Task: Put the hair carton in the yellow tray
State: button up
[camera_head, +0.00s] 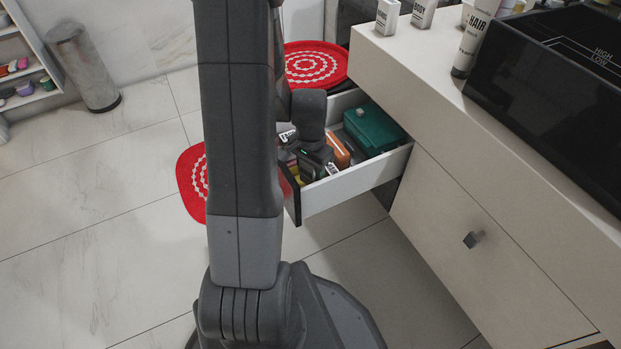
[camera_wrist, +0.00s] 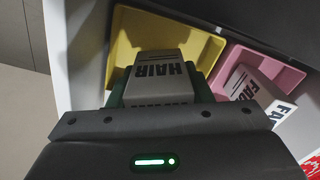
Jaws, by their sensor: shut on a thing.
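The hair carton (camera_wrist: 161,76) is a grey-white box with dark lettering that reads HAIR, upside down in the wrist view. My gripper (camera_wrist: 160,92) is shut on it, with green fingers at its two sides. The carton is over the yellow tray (camera_wrist: 203,40), whose rim and floor show behind and beside it. Whether the carton touches the tray floor cannot be told. In the head view my gripper (camera_head: 314,160) is down in the open drawer, and my arm hides much of it.
A pink tray (camera_wrist: 292,76) with FACE cartons (camera_wrist: 250,92) lies right of the yellow tray. The open drawer (camera_head: 355,185) also holds a green box (camera_head: 374,130) and an orange item (camera_head: 338,150). On the counter (camera_head: 440,85) stand a HAIR tube (camera_head: 472,40) and a BODY carton (camera_head: 423,12).

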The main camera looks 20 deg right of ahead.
jog(key=shift+f+b, duration=0.3)
jog(key=shift+f, duration=0.95)
jog(key=shift+f, duration=0.2)
jog(key=o, duration=1)
notch_tip(320, 180, up, 12)
jog(key=p, duration=0.4)
jog(key=shift+r, duration=0.2)
